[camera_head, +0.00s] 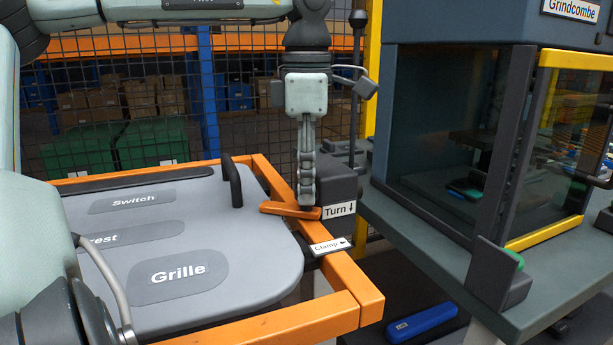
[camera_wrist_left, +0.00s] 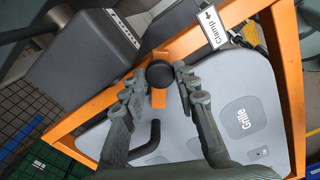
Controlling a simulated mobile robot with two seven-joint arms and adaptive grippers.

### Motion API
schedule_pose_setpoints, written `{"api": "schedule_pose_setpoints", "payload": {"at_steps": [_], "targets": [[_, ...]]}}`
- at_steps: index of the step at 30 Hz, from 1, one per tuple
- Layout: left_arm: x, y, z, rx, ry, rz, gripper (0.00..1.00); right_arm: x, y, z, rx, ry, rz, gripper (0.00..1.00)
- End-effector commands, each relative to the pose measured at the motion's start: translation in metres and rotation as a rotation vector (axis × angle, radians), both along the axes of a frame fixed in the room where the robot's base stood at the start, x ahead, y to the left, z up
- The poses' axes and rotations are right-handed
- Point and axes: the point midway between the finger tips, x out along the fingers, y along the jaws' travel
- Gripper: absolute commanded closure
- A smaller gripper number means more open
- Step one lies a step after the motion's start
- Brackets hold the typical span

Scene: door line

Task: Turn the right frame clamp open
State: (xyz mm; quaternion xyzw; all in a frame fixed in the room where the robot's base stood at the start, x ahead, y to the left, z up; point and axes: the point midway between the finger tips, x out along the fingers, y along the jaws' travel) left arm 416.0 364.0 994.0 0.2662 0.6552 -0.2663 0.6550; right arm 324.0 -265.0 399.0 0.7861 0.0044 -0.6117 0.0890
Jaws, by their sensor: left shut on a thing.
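The right frame clamp has an orange lever (camera_head: 285,210) lying on the right side of the orange frame, beside a dark block. In the left wrist view, the clamp's round black knob (camera_wrist_left: 159,73) sits between the fingertips, with the orange lever beneath it. My left gripper (camera_head: 307,197) points down at the lever's right end and is shut on the clamp; its fingers hide part of it. In the left wrist view, the left gripper's fingers (camera_wrist_left: 160,82) stand on either side of the knob. My right gripper is in neither view.
A "Turn" label (camera_head: 338,209) and a "Clamp" label (camera_head: 330,246) sit beside the clamp. The grey panel (camera_head: 255,265) with a black handle (camera_head: 232,182) lies inside the orange frame (camera_head: 345,275). A dark machine cabinet (camera_head: 440,120) stands right. A blue object (camera_head: 422,322) lies low.

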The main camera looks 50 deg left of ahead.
Motion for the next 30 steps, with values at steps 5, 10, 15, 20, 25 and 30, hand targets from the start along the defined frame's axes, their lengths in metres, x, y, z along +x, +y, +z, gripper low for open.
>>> {"api": "schedule_pose_setpoints", "payload": {"at_steps": [5, 10, 15, 20, 25, 30], "targets": [[0.001, 0.000, 0.001, 0.001, -0.004, -0.004, 1.00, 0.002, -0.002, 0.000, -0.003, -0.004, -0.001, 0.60], [0.001, 0.000, 0.001, 0.001, -0.004, -0.004, 1.00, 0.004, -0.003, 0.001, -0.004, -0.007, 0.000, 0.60], [0.001, 0.000, 0.001, 0.001, -0.004, -0.003, 0.58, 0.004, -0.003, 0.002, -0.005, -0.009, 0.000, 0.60], [0.000, 0.000, 0.001, 0.001, -0.002, -0.003, 0.49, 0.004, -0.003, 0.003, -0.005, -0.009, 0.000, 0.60], [0.000, 0.000, 0.000, 0.001, -0.001, -0.003, 0.49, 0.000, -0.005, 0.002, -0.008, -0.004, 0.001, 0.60], [0.001, 0.000, 0.012, 0.002, -0.004, -0.002, 0.49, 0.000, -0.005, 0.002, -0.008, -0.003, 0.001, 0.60]]}}
